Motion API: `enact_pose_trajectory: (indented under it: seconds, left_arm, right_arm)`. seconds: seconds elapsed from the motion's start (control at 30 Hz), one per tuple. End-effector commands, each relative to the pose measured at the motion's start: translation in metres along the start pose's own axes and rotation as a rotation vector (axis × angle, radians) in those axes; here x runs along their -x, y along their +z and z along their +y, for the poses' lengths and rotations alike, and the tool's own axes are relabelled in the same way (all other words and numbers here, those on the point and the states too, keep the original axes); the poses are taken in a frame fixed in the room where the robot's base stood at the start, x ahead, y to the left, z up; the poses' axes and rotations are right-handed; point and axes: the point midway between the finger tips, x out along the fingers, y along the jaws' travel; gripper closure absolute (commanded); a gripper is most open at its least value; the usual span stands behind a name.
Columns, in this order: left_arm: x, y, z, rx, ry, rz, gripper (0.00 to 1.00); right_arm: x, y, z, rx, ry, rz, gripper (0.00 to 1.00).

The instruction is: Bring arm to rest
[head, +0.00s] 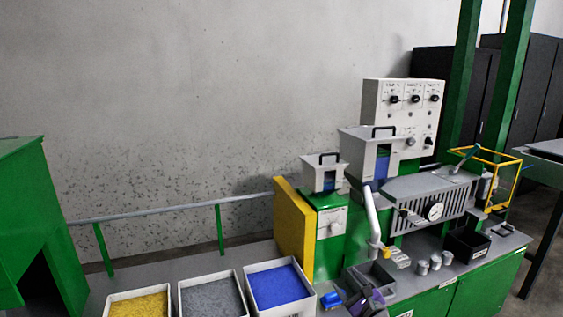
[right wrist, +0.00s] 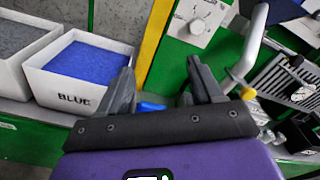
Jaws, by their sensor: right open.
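My right gripper (head: 366,290) shows at the bottom of the head view, with a purple body and dark fingers. In the right wrist view its two fingers (right wrist: 160,70) stand well apart, open, with nothing clasped between their tips. A small blue piece (head: 331,300) shows just left of the gripper in the head view. Blue also shows beyond the gripper's base in the right wrist view (right wrist: 152,106); most of it is hidden, and I cannot tell its full shape. My left gripper is not in view.
Open bins of yellow (head: 140,304), grey (head: 212,296) and blue (head: 278,286) granules stand left of the gripper. A green machine with a gauge (head: 435,211) and a pale pipe with a yellow end (head: 373,222) stand close on the right. A yellow panel (head: 293,230) rises behind.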

Motion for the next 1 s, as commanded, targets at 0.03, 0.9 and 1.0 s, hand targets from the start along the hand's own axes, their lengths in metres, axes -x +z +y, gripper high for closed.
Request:
enact_pose_trajectory:
  seconds: [0.03,0.9,1.0]
  left_arm:
    - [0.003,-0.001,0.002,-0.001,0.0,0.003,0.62]
    - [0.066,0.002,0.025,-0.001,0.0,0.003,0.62]
    - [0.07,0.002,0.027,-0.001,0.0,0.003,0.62]
  right_arm:
    - [-0.002,0.0,0.017,0.033,0.037,0.008,0.35]
    - [0.263,-0.116,0.341,1.313,1.331,-0.176,0.35]
    - [0.295,-0.124,0.338,1.395,1.434,-0.226,0.35]
